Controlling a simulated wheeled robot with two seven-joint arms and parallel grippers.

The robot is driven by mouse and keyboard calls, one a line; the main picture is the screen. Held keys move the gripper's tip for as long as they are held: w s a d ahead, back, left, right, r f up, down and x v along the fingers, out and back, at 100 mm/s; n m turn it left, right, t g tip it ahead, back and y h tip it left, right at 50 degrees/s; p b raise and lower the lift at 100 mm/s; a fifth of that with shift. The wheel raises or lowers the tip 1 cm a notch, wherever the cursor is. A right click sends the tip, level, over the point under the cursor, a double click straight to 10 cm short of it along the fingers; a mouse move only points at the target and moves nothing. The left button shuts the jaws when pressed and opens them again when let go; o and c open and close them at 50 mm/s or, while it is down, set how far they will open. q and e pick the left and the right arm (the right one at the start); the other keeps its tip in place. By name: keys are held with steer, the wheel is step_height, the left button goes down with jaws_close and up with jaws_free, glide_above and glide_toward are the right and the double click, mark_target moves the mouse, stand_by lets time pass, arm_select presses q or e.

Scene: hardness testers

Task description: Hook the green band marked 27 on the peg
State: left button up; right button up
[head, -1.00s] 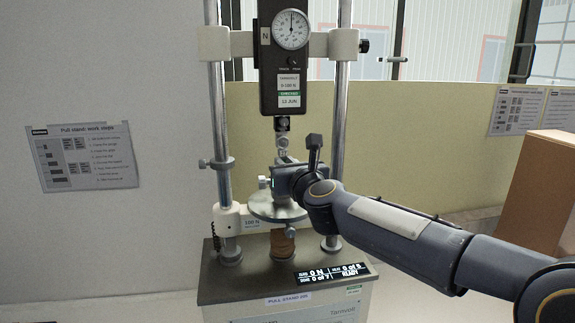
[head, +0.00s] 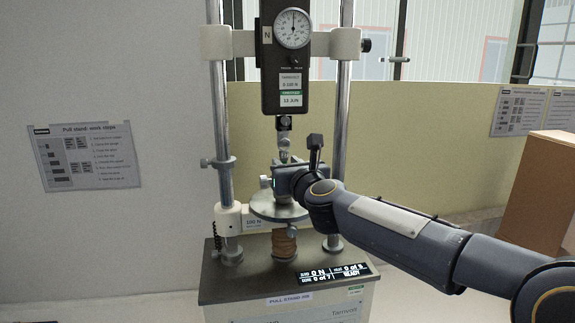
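The pull stand (head: 262,292) has two steel columns and a gauge (head: 284,60) with a round dial. A small hook (head: 284,123) hangs below the gauge. A round plate (head: 270,213) sits below it. My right gripper (head: 285,165) is over the plate, just under the hook, seen from behind. Its body hides its fingertips, so I cannot tell whether it is open or shut. No number 27 is legible, and the peg is hidden. My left gripper is out of view.
The steel columns (head: 343,110) stand close on both sides of my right gripper. A display (head: 334,272) lies on the stand's base. A cardboard box (head: 548,190) is at the right. A work-steps sheet (head: 85,156) hangs on the left wall.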

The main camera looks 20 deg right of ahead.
steer(key=shift+o, duration=0.8)
